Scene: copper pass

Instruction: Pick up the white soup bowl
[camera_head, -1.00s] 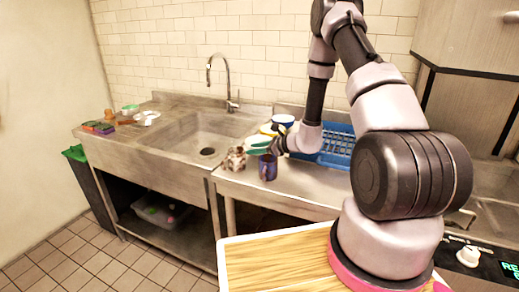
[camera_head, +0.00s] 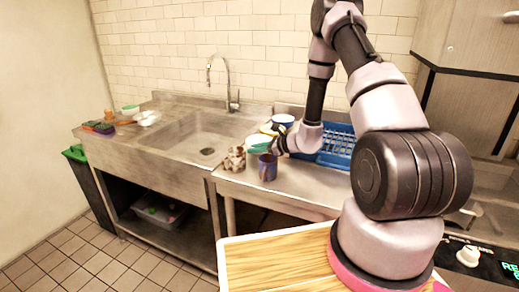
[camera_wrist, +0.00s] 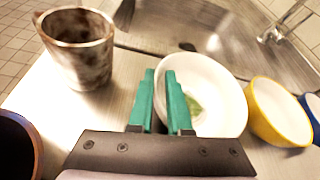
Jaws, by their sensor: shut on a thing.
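The white soup bowl (camera_wrist: 222,85) stands on the steel counter in the wrist view, with a small green patch on its inside. My gripper (camera_wrist: 166,85) has teal fingers, one on each side of the bowl's near left rim, and is shut on that wall. In the head view my gripper (camera_head: 262,147) reaches down at the counter, behind the dark mug. The bowl is mostly hidden there by the fingers and the objects around it. I cannot tell any gap between bowl and counter.
A speckled brown mug (camera_wrist: 80,48) stands left of the bowl and a dark blue mug (camera_head: 268,167) stands near. A yellow bowl (camera_wrist: 279,110) and a blue bowl (camera_wrist: 313,108) sit close on the right. The sink (camera_head: 205,140) and blue dish rack (camera_head: 338,146) flank this spot.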

